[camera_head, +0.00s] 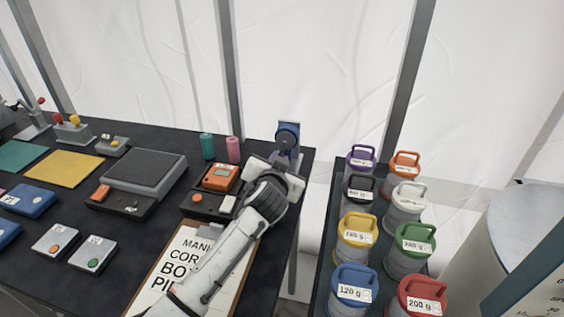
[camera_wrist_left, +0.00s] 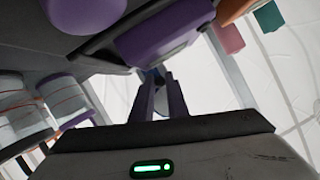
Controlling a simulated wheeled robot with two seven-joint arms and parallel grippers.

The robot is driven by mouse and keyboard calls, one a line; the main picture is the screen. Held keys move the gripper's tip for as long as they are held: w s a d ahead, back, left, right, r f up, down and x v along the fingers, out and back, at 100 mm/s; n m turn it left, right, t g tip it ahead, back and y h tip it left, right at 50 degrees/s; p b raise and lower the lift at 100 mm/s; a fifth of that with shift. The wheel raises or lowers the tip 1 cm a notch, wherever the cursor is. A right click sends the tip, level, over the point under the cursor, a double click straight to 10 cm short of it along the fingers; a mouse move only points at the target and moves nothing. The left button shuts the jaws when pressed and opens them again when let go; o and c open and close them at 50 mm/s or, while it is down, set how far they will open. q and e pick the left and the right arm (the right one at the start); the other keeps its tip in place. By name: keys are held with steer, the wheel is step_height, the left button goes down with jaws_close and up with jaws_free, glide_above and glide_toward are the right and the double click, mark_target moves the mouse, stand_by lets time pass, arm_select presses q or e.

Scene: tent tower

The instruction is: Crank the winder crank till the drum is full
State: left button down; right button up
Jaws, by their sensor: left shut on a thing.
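In the head view my left wrist hides the crank and the lower part of the winder. How full the drum is cannot be told. My right gripper is in neither view.
An orange-faced device (camera_head: 220,177) and a clipboard (camera_head: 183,262) lie left of my arm. A teal cylinder (camera_head: 207,146) and a pink cylinder (camera_head: 233,150) stand behind. Several coloured lidded weights, including a yellow one (camera_head: 358,228), fill a separate stand on the right.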

arm_select(q)
steer(key=shift+w+a+m+y, duration=0.1)
steer(key=shift+a+m+y, duration=0.2)
steer(key=shift+m+y, duration=0.35)
steer(key=shift+r+m, duration=0.1)
steer(key=shift+m, duration=0.15)
steer(key=c, duration=1.7)
jaws_free()
steer(key=shift+c, duration=0.2)
steer(key=v, duration=1)
steer(key=shift+s+a+b, duration=0.15)
steer(key=shift+s+b, duration=0.1)
steer(key=shift+b, duration=0.05)
